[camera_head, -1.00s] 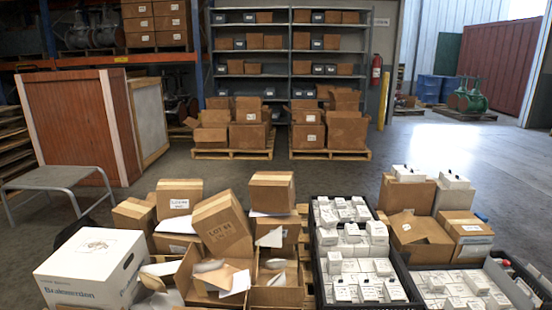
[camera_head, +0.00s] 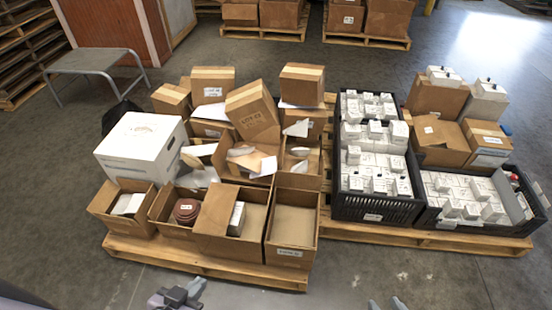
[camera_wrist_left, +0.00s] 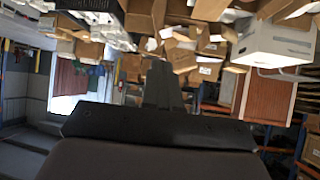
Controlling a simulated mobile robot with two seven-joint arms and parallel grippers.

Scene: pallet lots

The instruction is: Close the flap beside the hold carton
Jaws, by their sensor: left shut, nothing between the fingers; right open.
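Open brown cartons stand along the front of the left pallet (camera_head: 200,262) in the head view. One front carton (camera_head: 222,240) has a tall brown flap (camera_head: 216,207) standing up. The front right carton (camera_head: 290,253) is open and bears a small label. I cannot read which carton is marked hold. My left gripper (camera_head: 178,296) is shut and empty, at the bottom edge in front of the pallet, apart from the cartons. It also shows dark in the left wrist view (camera_wrist_left: 163,85). My right gripper (camera_head: 387,304) is open and empty at the bottom edge, further right.
A white box (camera_head: 139,148) and a tilted carton (camera_head: 252,108) stand behind the front row. Black crates (camera_head: 375,208) of white boxes sit on the right pallet (camera_head: 430,238). A grey stool (camera_head: 95,62) stands at left. The floor in front of the pallets is clear.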

